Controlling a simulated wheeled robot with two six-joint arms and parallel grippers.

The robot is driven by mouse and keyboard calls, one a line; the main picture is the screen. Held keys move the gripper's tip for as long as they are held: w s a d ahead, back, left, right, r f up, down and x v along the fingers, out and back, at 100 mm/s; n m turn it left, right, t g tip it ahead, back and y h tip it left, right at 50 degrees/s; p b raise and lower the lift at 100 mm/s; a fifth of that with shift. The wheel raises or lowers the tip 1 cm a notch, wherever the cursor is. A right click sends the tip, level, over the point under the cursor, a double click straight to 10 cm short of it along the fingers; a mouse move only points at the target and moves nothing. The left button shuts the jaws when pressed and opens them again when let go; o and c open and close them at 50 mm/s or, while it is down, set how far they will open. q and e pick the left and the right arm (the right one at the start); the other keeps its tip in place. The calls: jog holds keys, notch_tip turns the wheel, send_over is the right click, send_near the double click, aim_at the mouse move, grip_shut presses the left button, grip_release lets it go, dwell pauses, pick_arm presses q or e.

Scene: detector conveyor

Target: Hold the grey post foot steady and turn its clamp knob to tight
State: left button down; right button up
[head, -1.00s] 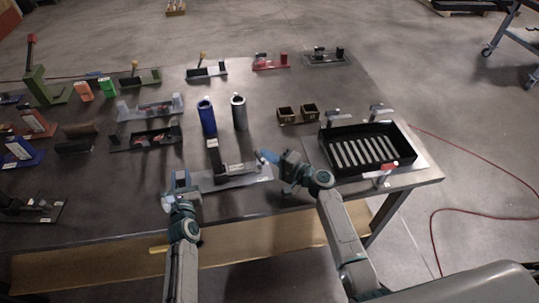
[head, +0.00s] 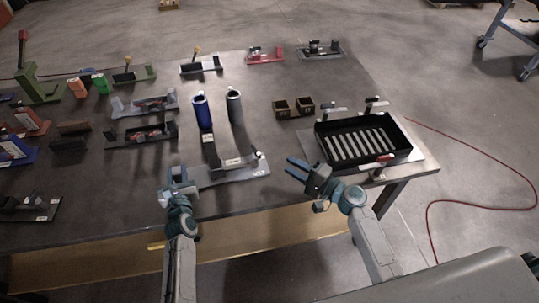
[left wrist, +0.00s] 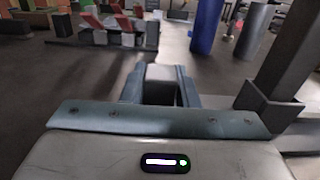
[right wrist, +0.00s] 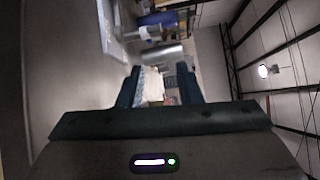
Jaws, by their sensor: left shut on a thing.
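The grey post foot (head: 232,175) lies near the table's front edge. A dark upright post (head: 209,150) stands on it, and a small clamp knob (head: 257,157) appears at its right end. My left gripper (head: 178,181) is shut on the foot's left end. In the left wrist view, a grey block (left wrist: 160,84) of the foot sits between my left fingers (left wrist: 159,88). My right gripper (head: 294,169) is open and empty, to the right of the foot and apart from it. In the right wrist view, its fingers (right wrist: 152,88) are spread. The knob's setting is too small to tell.
A black slotted tray (head: 362,148) stands close to the right of my right gripper. A blue cylinder (head: 202,112) and a grey cylinder (head: 235,107) stand behind the foot. Several fixtures fill the table's left side.

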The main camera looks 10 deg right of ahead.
aim_at(260, 157)
jog(key=a+m, duration=0.1)
jog(key=m, duration=0.1)
jog(key=a+m+t+h, duration=0.1)
jog(key=m, duration=0.1)
jog(key=a+m, duration=0.1)
jog(key=m, duration=0.2)
jog(key=shift+s+f+h, duration=0.25)
jog(key=shift+s+h, duration=0.05)
jog(key=shift+s, duration=0.05)
jog(key=shift+s+a+m+t+h, duration=0.1)
jog(key=shift+a+m+t+h, duration=0.1)
jog(key=shift+m, duration=0.4)
jog(key=shift+a+m+t+h, duration=0.1)
jog(key=shift+m+t, duration=0.1)
jog(key=shift+m, duration=0.4)
jog(key=m, duration=0.1)
jog(key=a+m+h, duration=0.1)
jog(key=m, duration=0.2)
jog(key=shift+s+a+f+m+t, duration=0.1)
jog(key=shift+s+a+m+t, duration=0.05)
jog(key=shift+s+m+t, duration=0.2)
jog(key=m, duration=0.2)
jog(key=a+m+h, duration=0.1)
jog(key=m, duration=0.1)
jog(key=m+t+h, duration=0.1)
jog(key=m, duration=0.1)
jog(key=shift+s+a+m, duration=0.15)
jog(key=shift+s+m, duration=0.1)
jog(key=x, duration=1.2)
